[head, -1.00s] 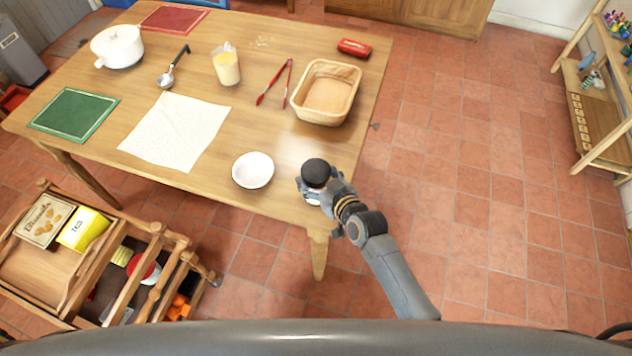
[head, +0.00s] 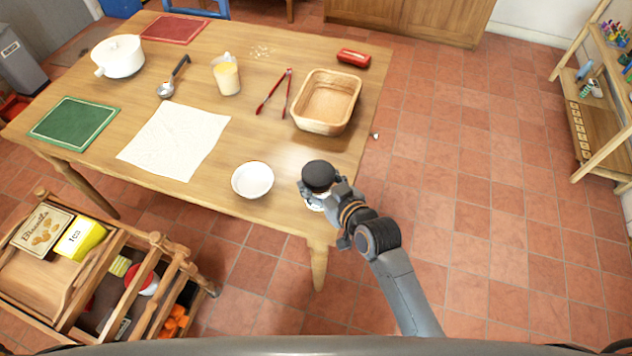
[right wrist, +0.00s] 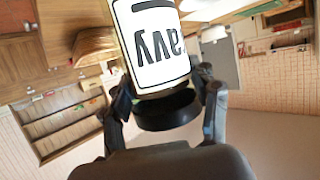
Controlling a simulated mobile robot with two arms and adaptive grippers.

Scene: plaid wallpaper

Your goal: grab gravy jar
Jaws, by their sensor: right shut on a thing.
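The gravy jar has a black lid (head: 319,175) and a white label. In the right wrist view the jar (right wrist: 155,45) shows large, its label reading "avy" upside down. My right gripper (head: 322,190) is shut on the jar near the table's front right corner. Its fingers show on both sides of the black lid in the right wrist view (right wrist: 166,105). Whether the jar's base touches the table is hard to tell. My left gripper is not in view.
A white bowl (head: 252,180) stands just left of the jar. A wicker basket (head: 327,127), red tongs (head: 270,96) and a glass jug (head: 226,76) are farther back on the wooden table (head: 262,133). A wooden cart (head: 72,292) stands at lower left.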

